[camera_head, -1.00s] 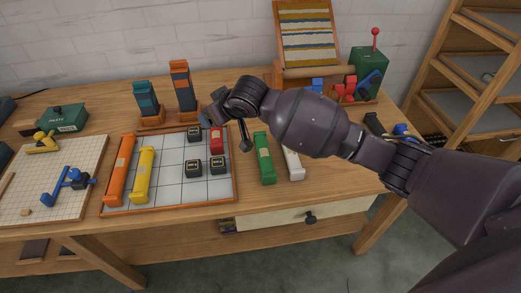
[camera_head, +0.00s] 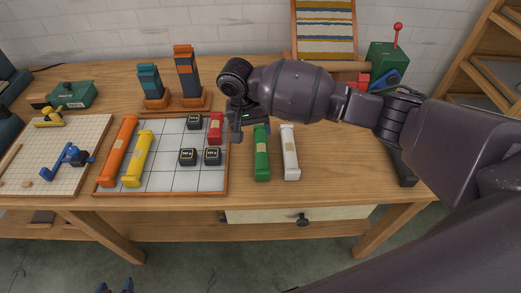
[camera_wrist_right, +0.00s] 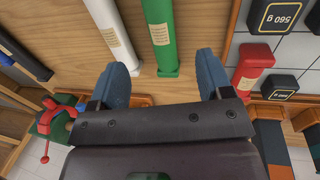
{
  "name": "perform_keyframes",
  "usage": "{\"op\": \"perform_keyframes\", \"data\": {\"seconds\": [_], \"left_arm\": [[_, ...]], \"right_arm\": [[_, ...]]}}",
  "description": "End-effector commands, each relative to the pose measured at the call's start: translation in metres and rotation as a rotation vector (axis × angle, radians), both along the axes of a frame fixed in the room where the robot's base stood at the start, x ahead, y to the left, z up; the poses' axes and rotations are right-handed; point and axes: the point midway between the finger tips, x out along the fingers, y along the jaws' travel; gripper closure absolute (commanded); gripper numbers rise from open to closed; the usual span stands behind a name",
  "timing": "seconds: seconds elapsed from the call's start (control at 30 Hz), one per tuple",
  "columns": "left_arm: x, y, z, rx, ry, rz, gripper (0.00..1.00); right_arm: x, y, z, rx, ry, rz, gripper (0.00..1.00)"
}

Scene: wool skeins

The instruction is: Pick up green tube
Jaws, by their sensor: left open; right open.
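The green tube (camera_head: 261,155) with a beige label lies on the table right of the gridded board, between that board and a white tube. In the right wrist view the green tube (camera_wrist_right: 158,28) runs from the top edge down to the space between the fingers. My right gripper (camera_head: 238,125) is near the tube's far end in the head view, its fingers partly hidden by the wrist. Its fingers (camera_wrist_right: 163,72) are spread and empty.
The white tube (camera_head: 290,153) lies close on the right. The gridded board (camera_head: 170,181) holds orange, yellow and red tubes and several black weights. A stand with striped columns (camera_head: 187,80) and a small loom (camera_head: 325,35) are behind. The table front is clear.

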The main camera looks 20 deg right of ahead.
Motion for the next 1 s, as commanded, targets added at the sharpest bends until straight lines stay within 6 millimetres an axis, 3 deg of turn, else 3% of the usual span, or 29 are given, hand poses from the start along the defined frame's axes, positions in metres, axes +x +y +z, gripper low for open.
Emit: {"op": "perform_keyframes", "data": {"seconds": [0.3,0.57,0.8,1.0], "left_arm": [[-0.001,0.001,-0.010,0.004,0.006,-0.003,0.47],[0.000,0.000,-0.012,0.001,0.006,-0.001,0.47],[-0.002,-0.001,-0.022,-0.001,0.015,0.000,0.47],[-0.003,-0.001,-0.025,-0.002,0.018,0.000,0.47]], "right_arm": [[-0.002,-0.008,-0.044,-0.001,0.000,-0.004,0.27],[-0.003,-0.012,-0.059,0.000,-0.002,-0.004,0.27],[-0.003,-0.017,-0.091,0.000,0.000,-0.003,0.27],[-0.004,-0.020,-0.104,0.001,-0.002,-0.003,0.27]]}}
